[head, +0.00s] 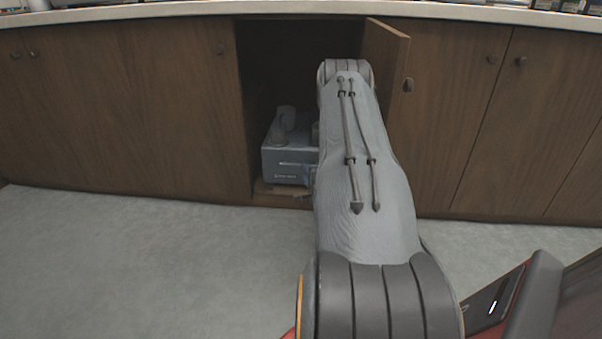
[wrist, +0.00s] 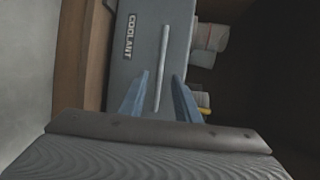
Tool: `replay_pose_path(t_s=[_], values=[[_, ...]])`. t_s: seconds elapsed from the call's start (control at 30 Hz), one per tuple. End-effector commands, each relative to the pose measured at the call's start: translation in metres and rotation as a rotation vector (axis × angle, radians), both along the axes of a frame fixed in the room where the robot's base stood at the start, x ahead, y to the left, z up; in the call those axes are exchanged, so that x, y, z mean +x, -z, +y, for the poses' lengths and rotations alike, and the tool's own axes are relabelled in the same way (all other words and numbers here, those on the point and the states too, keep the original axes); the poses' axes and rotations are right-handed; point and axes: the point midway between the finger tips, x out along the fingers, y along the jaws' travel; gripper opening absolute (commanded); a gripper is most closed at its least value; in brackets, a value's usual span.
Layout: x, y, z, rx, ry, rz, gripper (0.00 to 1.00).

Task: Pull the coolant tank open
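The coolant tank is a grey-blue box (head: 281,157) inside the open cupboard, low down, left of my arm. The wrist view shows its front (wrist: 126,70), turned sideways, with the word COOLANT and a pale bar handle (wrist: 163,55). My gripper (wrist: 160,75) is open, with one blue finger on each side of the handle's near end. I see a gap on both sides of the bar and cannot tell how deep the fingers reach. In the head view my arm hides most of the gripper.
The cupboard door (head: 386,58) stands open to the right of my arm. Grey rounded items (head: 283,122) are on or behind the tank; they also show in the wrist view (wrist: 210,37). Shut cupboard doors (head: 120,110) flank the opening. The grey floor (head: 120,265) in front is clear at left.

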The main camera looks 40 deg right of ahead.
Motion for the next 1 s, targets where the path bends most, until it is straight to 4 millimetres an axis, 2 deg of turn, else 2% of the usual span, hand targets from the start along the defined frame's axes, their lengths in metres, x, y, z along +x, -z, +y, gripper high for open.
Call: replay_pose_path(t_s=[0.1, 0.3, 0.7, 0.87, 1.0], values=[[0.019, 0.006, -0.008, -0.002, -0.001, -0.001, 0.30], [0.038, 0.010, -0.018, 0.000, -0.001, 0.001, 0.30], [0.044, 0.009, -0.021, 0.000, -0.001, 0.001, 0.30], [0.044, 0.009, -0.021, 0.000, 0.000, 0.002, 0.03], [0.044, 0.009, -0.021, 0.000, 0.000, 0.002, 0.00]])
